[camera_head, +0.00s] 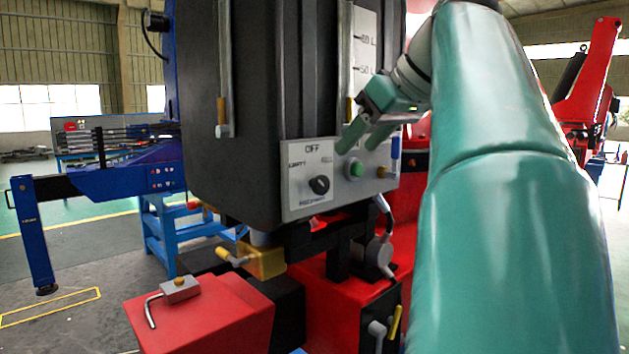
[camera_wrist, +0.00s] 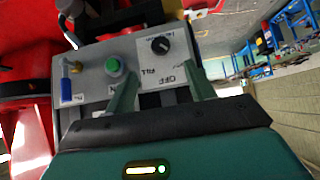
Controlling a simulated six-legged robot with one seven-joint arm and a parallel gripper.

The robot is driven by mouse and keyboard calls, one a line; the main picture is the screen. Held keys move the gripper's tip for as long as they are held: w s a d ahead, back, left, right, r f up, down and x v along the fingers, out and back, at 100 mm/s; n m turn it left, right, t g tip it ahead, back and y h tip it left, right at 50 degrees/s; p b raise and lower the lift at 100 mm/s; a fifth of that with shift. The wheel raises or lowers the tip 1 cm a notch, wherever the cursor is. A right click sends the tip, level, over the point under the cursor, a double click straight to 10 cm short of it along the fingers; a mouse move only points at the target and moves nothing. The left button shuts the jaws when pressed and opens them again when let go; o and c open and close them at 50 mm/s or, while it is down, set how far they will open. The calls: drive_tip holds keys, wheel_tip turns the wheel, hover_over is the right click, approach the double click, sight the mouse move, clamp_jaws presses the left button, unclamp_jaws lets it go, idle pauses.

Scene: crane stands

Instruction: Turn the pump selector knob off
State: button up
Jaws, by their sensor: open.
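The pump selector knob (camera_head: 319,185) is a black round knob on a white label plate of the grey control panel (camera_head: 290,205), with OFF printed above it. It also shows in the wrist view (camera_wrist: 160,45), where the label appears upside down. In the head view the knob's pointer looks tilted, and I cannot tell its exact setting. My gripper (camera_head: 358,140) is green, open and empty, up and right of the knob and in front of the panel. In the wrist view its two fingers (camera_wrist: 165,92) point toward the panel, and the knob lies beyond them, untouched.
A green button (camera_head: 356,168) sits right of the knob, with a blue-handled valve (camera_head: 395,148) farther right. The black tank (camera_head: 255,90) rises above the panel. A yellow valve (camera_head: 262,260) and red blocks (camera_head: 205,320) lie below. The space directly before the knob looks clear.

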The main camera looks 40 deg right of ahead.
sight(324, 183)
drive_tip(key=x, duration=1.1)
drive_tip(key=shift+w+f, duration=0.1)
drive_tip(key=shift+w, duration=0.05)
drive_tip(key=c, duration=0.9)
